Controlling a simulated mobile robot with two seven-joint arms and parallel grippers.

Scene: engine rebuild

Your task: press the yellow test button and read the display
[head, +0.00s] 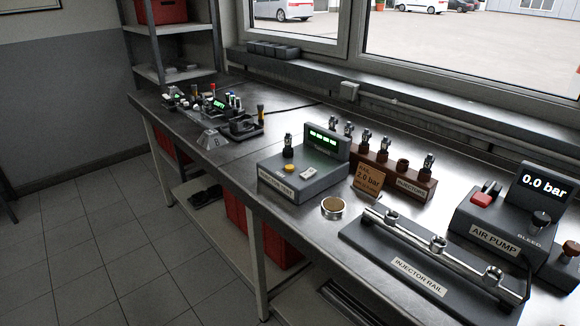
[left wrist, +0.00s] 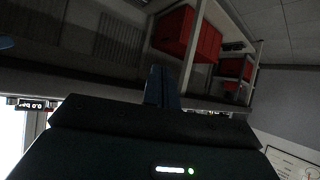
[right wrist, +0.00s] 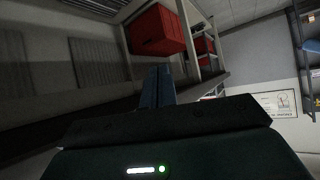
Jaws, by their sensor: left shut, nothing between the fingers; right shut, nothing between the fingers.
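The yellow test button (head: 289,168) sits on top of a grey tester box (head: 305,180) on the workbench, in the head view. Behind it rises the tester's display (head: 322,137), lit with several green characters too small to read surely. An injector (head: 288,146) stands upright in the tester, just behind the button. Neither gripper shows in the head view. My left gripper (left wrist: 162,88) is shut and empty in the left wrist view, and my right gripper (right wrist: 157,88) is shut and empty in the right wrist view. Neither wrist view shows the button.
Right of the tester are a wooden injector rack (head: 393,176), a small rail sign (head: 368,181) reading 2.0 bar, and a round tin (head: 333,208). The injector rail (head: 420,262) and air pump (head: 490,237), reading 0.0 bar, stand farther right.

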